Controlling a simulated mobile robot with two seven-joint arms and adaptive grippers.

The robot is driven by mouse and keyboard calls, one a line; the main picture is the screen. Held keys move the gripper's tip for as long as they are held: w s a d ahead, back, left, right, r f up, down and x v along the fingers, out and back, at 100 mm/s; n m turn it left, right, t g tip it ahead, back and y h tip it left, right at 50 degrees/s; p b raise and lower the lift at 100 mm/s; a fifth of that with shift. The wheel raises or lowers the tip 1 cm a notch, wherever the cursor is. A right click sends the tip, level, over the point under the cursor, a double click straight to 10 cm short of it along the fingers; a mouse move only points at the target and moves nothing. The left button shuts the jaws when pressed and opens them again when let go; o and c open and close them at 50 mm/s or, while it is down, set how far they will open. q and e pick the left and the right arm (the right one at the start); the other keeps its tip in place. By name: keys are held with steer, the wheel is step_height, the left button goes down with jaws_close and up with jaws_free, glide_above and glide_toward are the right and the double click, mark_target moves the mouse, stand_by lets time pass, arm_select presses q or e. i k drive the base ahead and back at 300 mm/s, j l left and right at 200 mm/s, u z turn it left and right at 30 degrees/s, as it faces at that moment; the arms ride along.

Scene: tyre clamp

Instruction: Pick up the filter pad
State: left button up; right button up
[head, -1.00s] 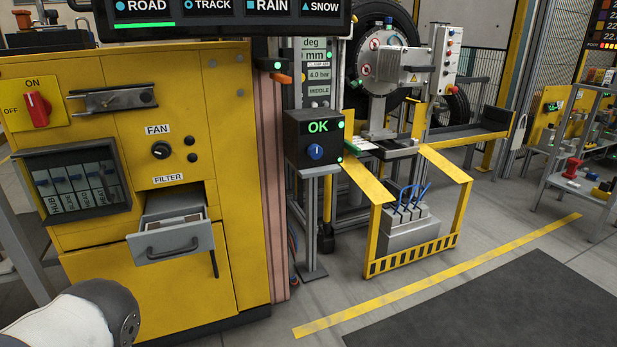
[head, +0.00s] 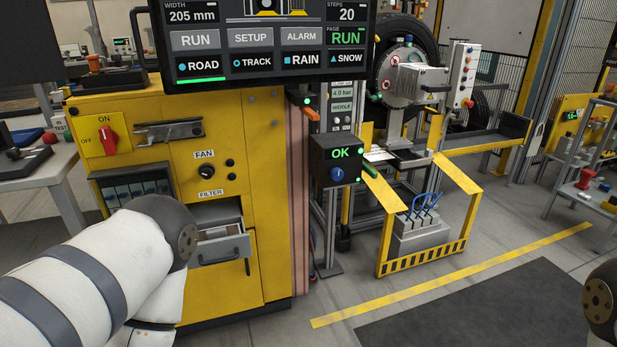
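The filter drawer (head: 222,250) stands pulled open under the FILTER label on the yellow cabinet (head: 275,262). A pale, flat, framed piece that looks like the filter pad (head: 217,232) lies inside the drawer; its left part is hidden by my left arm. My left arm comes in from the left and its dark joint is in front of the drawer's left side. Its gripper is not visible. Only a dark joint of my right arm shows at the right edge, and its gripper is out of view.
A large screen (head: 262,45) overhangs the cabinet top. The FAN knob (head: 207,172) and a red switch (head: 108,139) are on the cabinet front. A box reading OK (head: 337,162) and a yellow guard frame (head: 458,180) stand to the right. The floor by the dark mat (head: 480,310) is clear.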

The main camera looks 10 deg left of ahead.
mark_target(229, 230)
steer(key=j+u, duration=0.3)
steer(key=j, duration=0.25)
steer(key=j+u, duration=0.25)
steer(key=j, duration=0.3)
steer(key=i+l+u, duration=0.15)
steer(key=l, duration=0.2)
steer(key=i+l+u, duration=0.1)
steer(key=l, duration=0.3)
steer(key=i+l+u, duration=0.15)
steer(key=l, duration=0.25)
steer(key=i+l+u, duration=0.15)
steer(key=l, duration=0.25)
steer(key=l+u, duration=0.1)
steer(key=l, duration=0.3)
